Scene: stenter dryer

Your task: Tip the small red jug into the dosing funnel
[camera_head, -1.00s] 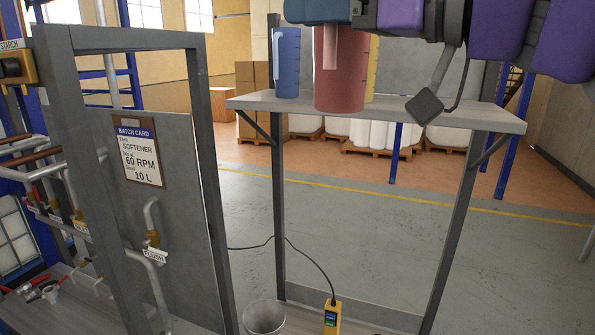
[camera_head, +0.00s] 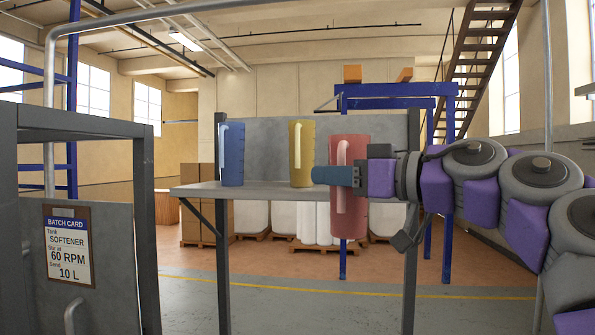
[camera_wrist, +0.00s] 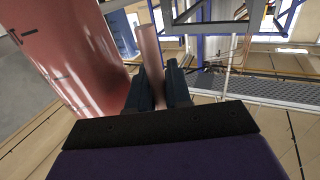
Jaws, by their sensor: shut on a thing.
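The red jug (camera_head: 350,212) is upright in the head view, in front of the shelf's right part. My gripper (camera_head: 335,175) is shut on its handle. In the wrist view the jug's red wall (camera_wrist: 75,50) fills the upper left, and the handle (camera_wrist: 151,60) runs between the two dark fingers (camera_wrist: 158,88). The jug's lower end hangs below the level of the shelf top. I cannot see what is inside the jug. No dosing funnel can be made out in these views.
A blue jug (camera_head: 232,154) and a yellow jug (camera_head: 301,153) stand on the grey shelf (camera_head: 262,190). A batch card (camera_head: 68,247) hangs on a panel at left, beside a dark frame (camera_head: 146,230). White rolls on pallets and boxes stand behind.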

